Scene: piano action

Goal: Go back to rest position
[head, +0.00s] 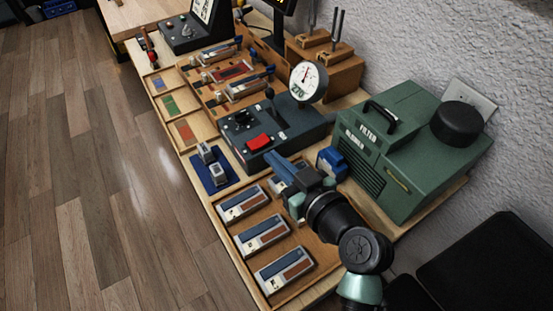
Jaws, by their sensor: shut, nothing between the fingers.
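My gripper (283,177) is at the end of my dark arm, which reaches in from the lower right over the workbench (196,170). It is shut and empty. The gripper is above the back edge of the wooden tray (302,246) holding several grey and brown action pieces. I cannot tell its exact height above the bench.
A large green filter blower (405,150) stands right of my gripper, with a small blue object (331,162) beside it. A round dial gauge (308,82) rises behind. A black seat (490,265) is lower right. Open wooden floor (80,170) lies left.

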